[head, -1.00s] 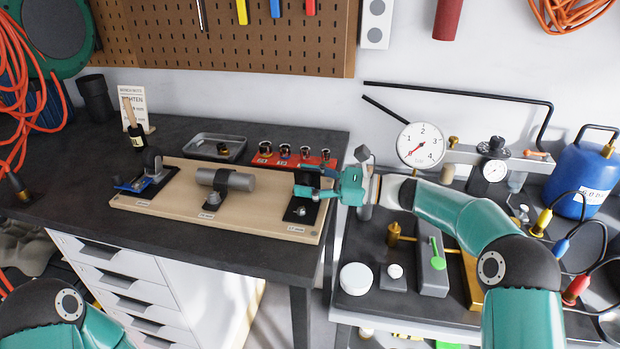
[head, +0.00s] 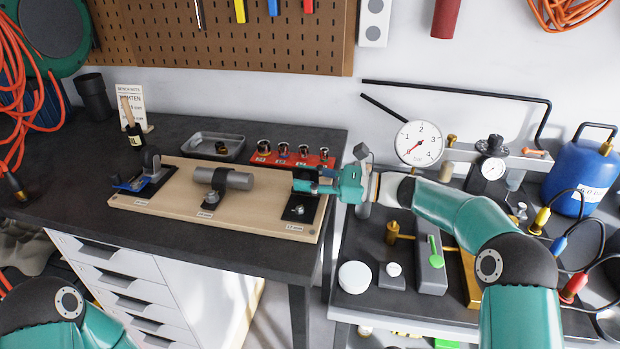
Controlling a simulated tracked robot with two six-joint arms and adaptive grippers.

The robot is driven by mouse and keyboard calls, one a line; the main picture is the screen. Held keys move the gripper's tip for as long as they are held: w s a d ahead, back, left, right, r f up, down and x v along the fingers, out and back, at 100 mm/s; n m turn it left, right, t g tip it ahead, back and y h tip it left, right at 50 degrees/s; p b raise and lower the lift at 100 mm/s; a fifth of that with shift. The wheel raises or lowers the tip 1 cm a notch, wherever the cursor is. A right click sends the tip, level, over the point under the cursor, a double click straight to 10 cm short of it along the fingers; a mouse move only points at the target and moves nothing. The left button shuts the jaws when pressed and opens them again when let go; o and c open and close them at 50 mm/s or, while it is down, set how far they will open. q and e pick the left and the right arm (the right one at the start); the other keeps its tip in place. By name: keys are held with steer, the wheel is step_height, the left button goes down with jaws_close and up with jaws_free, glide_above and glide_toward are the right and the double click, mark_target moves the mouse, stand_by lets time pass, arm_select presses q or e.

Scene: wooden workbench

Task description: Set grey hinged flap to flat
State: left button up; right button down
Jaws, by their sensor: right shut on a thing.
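A wooden board (head: 255,227) lies on the dark workbench with fixtures along it. At its right end is a dark bracket plate (head: 293,217) with a bolt at its front. A dark grey upright piece, which looks like the grey hinged flap (head: 305,173), stands at the back of this plate. My right gripper (head: 304,186) reaches in from the right and is shut on this piece, as far as I can see. The fingers hide part of the piece, and its hinge is not clear. My left gripper is out of view; only part of my left arm shows at the bottom left.
A grey cylinder in a clamp (head: 235,180) and a blue-marked fixture (head: 145,178) sit left on the board. A metal tray (head: 214,147) and a red socket rack (head: 292,160) are behind. A crowded side bench (head: 350,305) stands right.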

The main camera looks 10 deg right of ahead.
mark_target(307, 169)
steer(key=shift+w+a+r+m+p, duration=0.15)
steer(key=shift+w+m+p, duration=0.25)
steer(key=shift+m+p, duration=0.95)
steer(key=shift+w+d+r+m+p, duration=0.1)
steer(key=shift+w+r+m+p, duration=0.25)
steer(key=shift+p, duration=1.85)
steer(key=shift+w+f+m+p, duration=0.2)
steer(key=shift+w+m+p, duration=0.1)
steer(key=shift+m+p, duration=0.45)
steer(key=shift+w+d+f+m+p, duration=0.2)
steer(key=shift+w+m+p, duration=0.3)
steer(key=shift+m, duration=0.45)
steer(key=c, duration=1.1)
jaws_free()
steer(key=shift+o, duration=1.1)
steer(key=shift+w+d, duration=0.1)
